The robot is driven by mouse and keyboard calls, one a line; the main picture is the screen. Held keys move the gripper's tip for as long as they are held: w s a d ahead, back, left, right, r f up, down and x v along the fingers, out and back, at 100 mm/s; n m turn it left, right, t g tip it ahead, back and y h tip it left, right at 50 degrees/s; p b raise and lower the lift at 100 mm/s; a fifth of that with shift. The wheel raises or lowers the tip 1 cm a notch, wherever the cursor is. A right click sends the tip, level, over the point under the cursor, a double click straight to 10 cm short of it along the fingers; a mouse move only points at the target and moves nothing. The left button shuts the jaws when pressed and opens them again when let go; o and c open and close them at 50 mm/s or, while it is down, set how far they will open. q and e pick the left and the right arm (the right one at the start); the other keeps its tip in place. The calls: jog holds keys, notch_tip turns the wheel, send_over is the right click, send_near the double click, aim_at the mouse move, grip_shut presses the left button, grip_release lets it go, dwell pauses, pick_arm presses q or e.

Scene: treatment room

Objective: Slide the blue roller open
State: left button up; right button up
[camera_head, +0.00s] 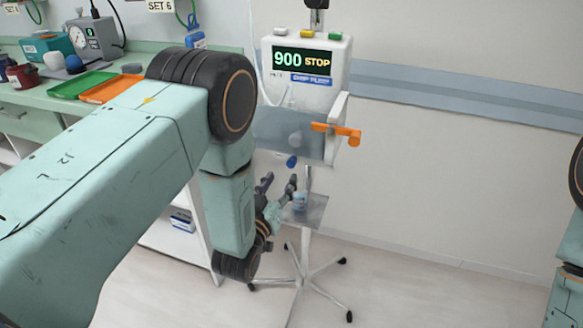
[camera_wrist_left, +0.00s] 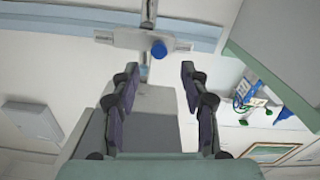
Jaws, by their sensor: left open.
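The blue roller (camera_head: 291,161) is a small round blue piece below the grey plate of the pump on the stand. It also shows in the left wrist view (camera_wrist_left: 158,49), beyond the gap between my fingertips. My left gripper (camera_head: 280,182) is open, just below the blue roller and apart from it. In the left wrist view my left gripper (camera_wrist_left: 160,70) has two dark fingers spread with nothing between them. I cannot tell whether the roller is open or closed. My right gripper is out of view; only part of my right arm shows at the right edge.
The pump (camera_head: 333,65) reads 900 STOP and has an orange lever (camera_head: 337,131) at its right. A small shelf (camera_head: 315,212) on the wheeled stand bears a small pot (camera_head: 300,199). A counter with green (camera_head: 82,84) and orange trays is at left. The right floor is clear.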

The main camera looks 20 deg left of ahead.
aim_at(290, 166)
pick_arm(q)
jog(key=w+b, duration=0.1)
jog(key=w, duration=0.4)
jog(key=shift+w+d+f, duration=0.1)
jog(key=shift+w+d, duration=0.05)
jog(key=shift+w, duration=0.65)
jog(key=shift+w+d, duration=0.15)
jog(key=shift+w, duration=0.05)
jog(key=shift+c, duration=0.2)
jog(key=shift+s, duration=0.1)
jog(key=c, duration=0.3)
grip_shut()
